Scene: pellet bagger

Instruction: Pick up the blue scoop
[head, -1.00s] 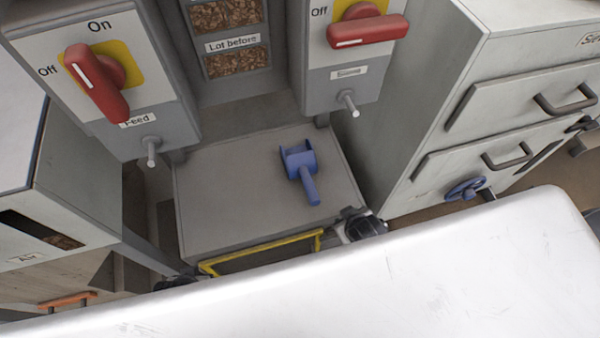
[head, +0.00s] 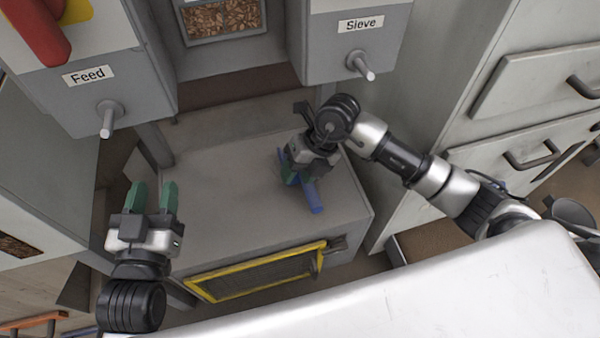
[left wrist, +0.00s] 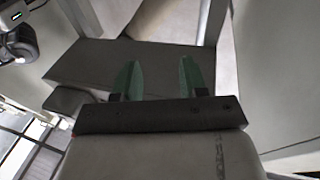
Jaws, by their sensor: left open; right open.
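The blue scoop (head: 314,196) lies on the grey ledge (head: 225,195) below the Sieve box, its handle toward the front. My right gripper (head: 292,178) is over the scoop's head, pointing down at it, and hides most of that end. Its jaws are open; whether they touch the scoop I cannot tell. My left gripper (head: 153,197) is open and empty to the left of the ledge, its green fingers pointing away from me. The left wrist view shows its two green fingers (left wrist: 157,80) apart with nothing between them.
The Feed box (head: 90,90) with its knob and the Sieve box (head: 355,45) hang above the ledge. A yellow-framed opening (head: 258,270) is in the ledge's front. A drawer cabinet (head: 490,150) stands at right. The ledge's left half is clear.

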